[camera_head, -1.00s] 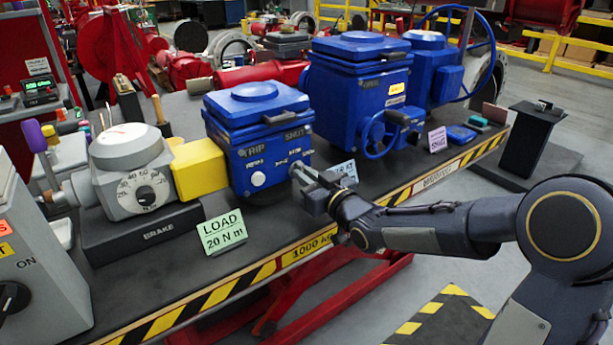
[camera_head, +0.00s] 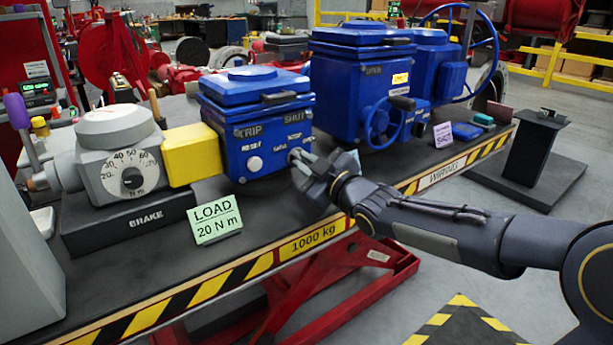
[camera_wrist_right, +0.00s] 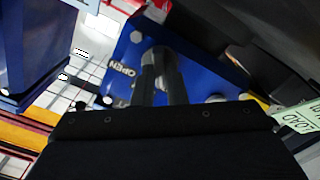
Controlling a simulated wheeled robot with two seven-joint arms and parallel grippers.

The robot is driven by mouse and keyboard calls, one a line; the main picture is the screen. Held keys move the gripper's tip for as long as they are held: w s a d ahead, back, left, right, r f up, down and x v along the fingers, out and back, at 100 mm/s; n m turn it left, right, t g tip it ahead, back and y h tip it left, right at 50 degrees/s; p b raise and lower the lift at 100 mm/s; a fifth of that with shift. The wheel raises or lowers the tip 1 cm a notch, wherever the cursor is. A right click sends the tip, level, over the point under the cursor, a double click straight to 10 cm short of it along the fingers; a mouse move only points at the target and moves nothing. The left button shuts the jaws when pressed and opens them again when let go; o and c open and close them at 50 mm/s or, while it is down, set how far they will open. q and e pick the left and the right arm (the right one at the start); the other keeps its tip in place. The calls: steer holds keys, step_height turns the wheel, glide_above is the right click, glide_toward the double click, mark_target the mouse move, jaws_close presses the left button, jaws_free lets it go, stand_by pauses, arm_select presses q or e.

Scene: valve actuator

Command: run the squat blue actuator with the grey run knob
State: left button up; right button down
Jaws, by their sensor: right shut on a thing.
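The squat blue actuator (camera_head: 254,112) stands on the dark bench top, left of the taller blue actuator. TRIP and SHUT lettering and a white button (camera_head: 254,163) show on its front. My right gripper (camera_head: 296,160) reaches in from the right to the right part of that front and is shut on the grey run knob. In the right wrist view, both fingers (camera_wrist_right: 163,84) close around the knob (camera_wrist_right: 157,57) on the blue face, with OPEN lettering beside it. The knob's exact turn is hard to read, as the fingers mostly hide it. My left gripper is not in view.
A yellow coupling (camera_head: 193,152) joins the squat actuator to the grey brake (camera_head: 122,160) with its dial. A LOAD 20 N m card (camera_head: 215,219) stands in front. The taller blue actuator (camera_head: 352,90) with a handwheel (camera_head: 384,124) stands to the right.

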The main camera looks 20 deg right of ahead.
steer(key=shift+f+n+b, duration=0.1)
steer(key=shift+n+b, duration=0.75)
steer(key=shift+n, duration=0.25)
steer(key=c, duration=1.5)
jaws_free()
steer(key=shift+o, duration=0.2)
steer(key=shift+s, duration=0.1)
steer(key=p+v, duration=0.1)
steer(key=v, duration=0.5)
steer(key=shift+s+d, duration=0.1)
steer(key=shift+s, duration=0.05)
steer(key=shift+s+d+p, duration=0.2)
steer(key=shift+s+p, duration=0.1)
steer(key=shift+s, duration=0.35)
